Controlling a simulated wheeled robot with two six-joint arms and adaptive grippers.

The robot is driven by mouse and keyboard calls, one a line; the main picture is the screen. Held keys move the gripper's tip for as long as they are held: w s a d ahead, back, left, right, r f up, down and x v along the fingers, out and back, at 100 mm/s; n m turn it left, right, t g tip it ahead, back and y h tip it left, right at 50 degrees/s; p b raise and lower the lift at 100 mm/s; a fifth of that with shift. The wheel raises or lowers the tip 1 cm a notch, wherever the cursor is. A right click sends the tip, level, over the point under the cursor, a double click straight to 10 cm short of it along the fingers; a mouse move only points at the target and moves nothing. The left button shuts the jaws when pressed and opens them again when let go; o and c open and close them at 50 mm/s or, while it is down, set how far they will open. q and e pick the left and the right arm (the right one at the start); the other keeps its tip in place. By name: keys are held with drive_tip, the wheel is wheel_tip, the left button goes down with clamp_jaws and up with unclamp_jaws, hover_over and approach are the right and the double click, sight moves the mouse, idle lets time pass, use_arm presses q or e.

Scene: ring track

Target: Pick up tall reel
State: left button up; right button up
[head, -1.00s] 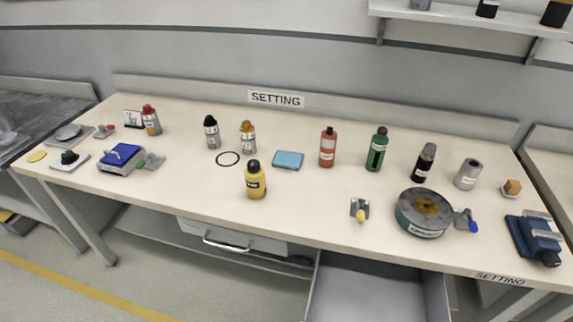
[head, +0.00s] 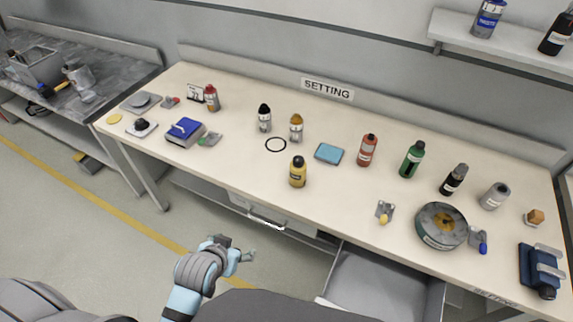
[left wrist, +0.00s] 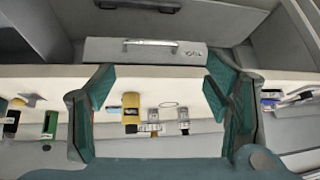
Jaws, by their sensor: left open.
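A grey cylinder with a dark round hole in its top (head: 495,196) stands upright on the right part of the bench (head: 330,225); it looks most like the tall reel, though I cannot be sure. My left gripper (head: 236,250) is open and empty, in front of the bench and far to the left of that cylinder. In the left wrist view its spread fingers (left wrist: 158,92) face the bench front, with a yellow bottle (left wrist: 131,112) beyond, between them in the picture. My right gripper is not in view.
A blue vise-like tool (head: 540,270) lies at the right end. An open drawer (head: 385,285) juts out below the bench.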

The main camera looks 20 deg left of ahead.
use_arm(q)
drive_tip(key=w+d+t, duration=0.3)
drive_tip(key=w, duration=0.7)
drive_tip(key=t+h+b, duration=0.1)
drive_tip(key=t+b, duration=0.1)
drive_tip(key=t, duration=0.1)
approach(296, 170)
drive_tip(key=shift+t, duration=0.3)
drive_tip(key=w+f+b, duration=0.2)
drive_tip(key=w+b, duration=0.1)
drive_tip(key=b, duration=0.1)
drive_tip(key=w+f+b, duration=0.3)
drive_tip(key=b, duration=0.2)
drive_tip(key=shift+w+d, duration=0.1)
drive_tip(key=shift+w+b, duration=0.6)
drive_tip(key=shift+b, duration=0.1)
drive_tip(key=b+x, duration=0.3)
drive_tip(key=b, duration=0.2)
drive_tip(key=shift+w+r+b, duration=0.1)
drive_tip(key=shift+w+b, duration=0.55)
drive_tip(key=shift+w+d, duration=0.1)
drive_tip(key=shift+w, duration=0.1)
drive_tip(key=shift+r, duration=0.25)
drive_tip(key=shift+s, duration=0.1)
drive_tip(key=c, duration=1.4)
